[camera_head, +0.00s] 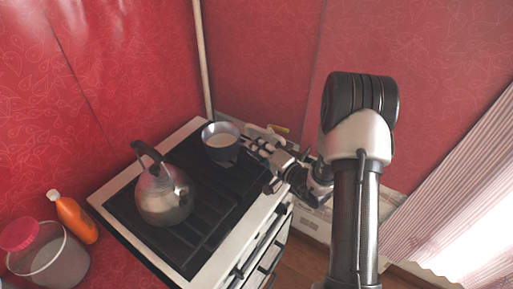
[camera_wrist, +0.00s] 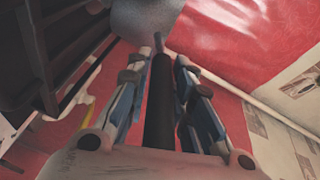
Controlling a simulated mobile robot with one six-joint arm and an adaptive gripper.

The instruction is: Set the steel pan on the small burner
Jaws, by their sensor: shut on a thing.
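The steel pan (camera_head: 221,154) is a small grey pan at the back right of the stove (camera_head: 112,190), over the black grate. I cannot tell whether its base touches the grate. The small burner under it is hidden. In the wrist view the pan's grey underside or wall (camera_wrist: 140,18) shows at the top, with its dark handle (camera_wrist: 160,105) running down between the fingers. My gripper (camera_head: 254,147) reaches in from the right and is shut on the handle; its fingers also show in the wrist view (camera_wrist: 163,62).
A steel kettle (camera_head: 165,200) with a black handle stands on the left part of the grate. An orange bottle (camera_head: 75,218) and a jar with a pink lid (camera_head: 48,262) stand on the red counter at lower left. Red walls (camera_head: 130,60) rise close behind the stove.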

